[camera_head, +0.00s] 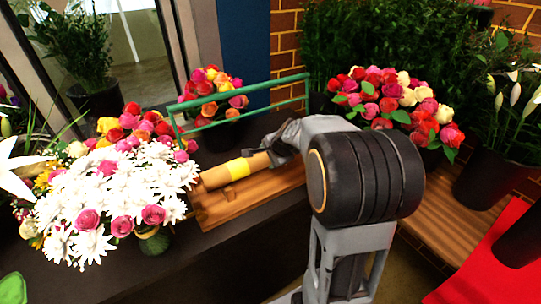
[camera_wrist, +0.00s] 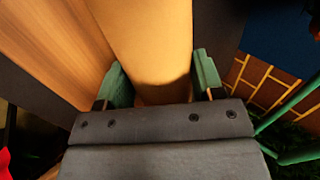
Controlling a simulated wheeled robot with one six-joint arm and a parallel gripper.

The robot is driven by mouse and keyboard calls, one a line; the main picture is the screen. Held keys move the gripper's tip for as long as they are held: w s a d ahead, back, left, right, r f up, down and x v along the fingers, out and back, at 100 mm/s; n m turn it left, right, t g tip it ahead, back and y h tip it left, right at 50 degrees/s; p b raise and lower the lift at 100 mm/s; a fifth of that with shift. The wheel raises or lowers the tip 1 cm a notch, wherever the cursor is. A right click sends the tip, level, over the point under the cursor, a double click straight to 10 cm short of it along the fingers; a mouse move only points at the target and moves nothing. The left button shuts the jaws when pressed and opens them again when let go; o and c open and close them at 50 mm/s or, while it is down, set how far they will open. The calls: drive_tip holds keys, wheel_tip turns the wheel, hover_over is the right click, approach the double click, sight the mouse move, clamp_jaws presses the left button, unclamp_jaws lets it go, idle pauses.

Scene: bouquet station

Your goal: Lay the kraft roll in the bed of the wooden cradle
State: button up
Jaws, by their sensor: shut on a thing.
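I cannot tell whether the roll touches the bed. My gripper (camera_head: 276,150) is at the roll's right end, partly hidden by my own arm. In the wrist view the green fingers of my gripper (camera_wrist: 157,82) are shut on the roll (camera_wrist: 148,35), one on each side. The cradle's wood (camera_wrist: 60,45) shows beside the roll at left.
A green rail frame (camera_head: 245,92) stands behind the cradle on the dark counter (camera_head: 215,262). White daisies and pink roses (camera_head: 115,195) crowd the cradle's left side. A rose bouquet (camera_head: 215,95) stands behind, and another (camera_head: 395,100) stands at right. The front counter is clear.

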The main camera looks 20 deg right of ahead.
drive_tip(key=o, duration=1.3)
drive_tip(key=shift+r, duration=0.1)
drive_tip(key=shift+o, duration=0.7)
drive_tip(key=a+v, duration=0.1)
drive_tip(key=v, duration=1.3)
drive_tip(key=s+a+f+n+g+p, duration=0.2)
drive_tip(key=s+a+f+n+g, duration=0.2)
drive_tip(key=s+a+n, duration=0.7)
wheel_tip(320, 180, down, 2)
drive_tip(key=s+n, duration=0.1)
drive_tip(key=n, duration=0.5)
drive_tip(key=shift+s+f+h, duration=0.2)
drive_tip(key=shift+s+h, duration=0.15)
drive_tip(key=shift+h, duration=0.05)
